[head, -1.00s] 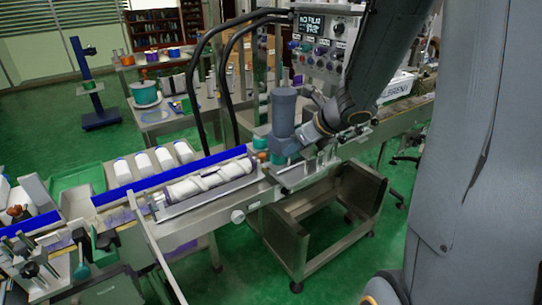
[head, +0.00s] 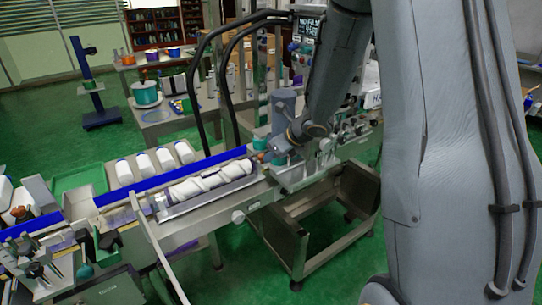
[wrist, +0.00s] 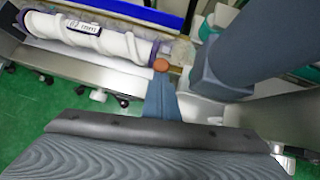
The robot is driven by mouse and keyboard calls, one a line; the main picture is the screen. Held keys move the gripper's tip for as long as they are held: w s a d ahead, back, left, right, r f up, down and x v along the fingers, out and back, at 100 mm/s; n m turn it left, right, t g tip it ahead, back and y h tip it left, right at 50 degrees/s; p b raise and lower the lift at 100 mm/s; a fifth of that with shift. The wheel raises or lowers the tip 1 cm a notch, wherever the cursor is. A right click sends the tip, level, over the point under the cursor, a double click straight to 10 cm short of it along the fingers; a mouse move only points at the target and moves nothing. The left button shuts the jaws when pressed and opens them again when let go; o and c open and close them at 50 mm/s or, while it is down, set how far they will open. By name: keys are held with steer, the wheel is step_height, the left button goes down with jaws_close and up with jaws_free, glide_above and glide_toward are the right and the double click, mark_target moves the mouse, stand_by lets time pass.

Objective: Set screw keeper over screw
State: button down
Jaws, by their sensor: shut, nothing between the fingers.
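The white spiral screw (head: 205,184) lies in a metal trough on the conveyor line, with dark purple ends. In the wrist view the screw (wrist: 75,36) is at the upper left with a "mm" label. A small orange-brown knob (wrist: 160,65) sits just past its right end. I cannot tell which part is the keeper; the knob may belong to it. My gripper (head: 272,150) is by the right end of the trough. In the wrist view its blue-grey fingers (wrist: 160,92) are shut and empty, pointing at the knob; contact cannot be told.
A thick grey upright cylinder (wrist: 243,45) stands close to the right of my gripper. A blue rail (head: 150,180) runs behind the trough, with several white bottles (head: 145,163) beyond. A slanted metal bar (head: 158,245) stands at the trough's left end. Black curved tubes (head: 225,95) rise behind.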

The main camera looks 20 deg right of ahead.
mark_target(264, 155)
steer(key=shift+w+a, duration=0.25)
steer(key=shift+w, duration=0.45)
steer(key=shift+w+a, duration=0.2)
steer(key=shift+w, duration=0.55)
steer(key=shift+w+a, duration=0.25)
steer(key=shift+w, duration=0.45)
steer(key=shift+s+d, duration=0.3)
steer(key=s+f+v, duration=0.1)
steer(key=v, duration=1.1)
steer(key=shift+s+d, duration=0.35)
steer(key=shift+s, duration=0.15)
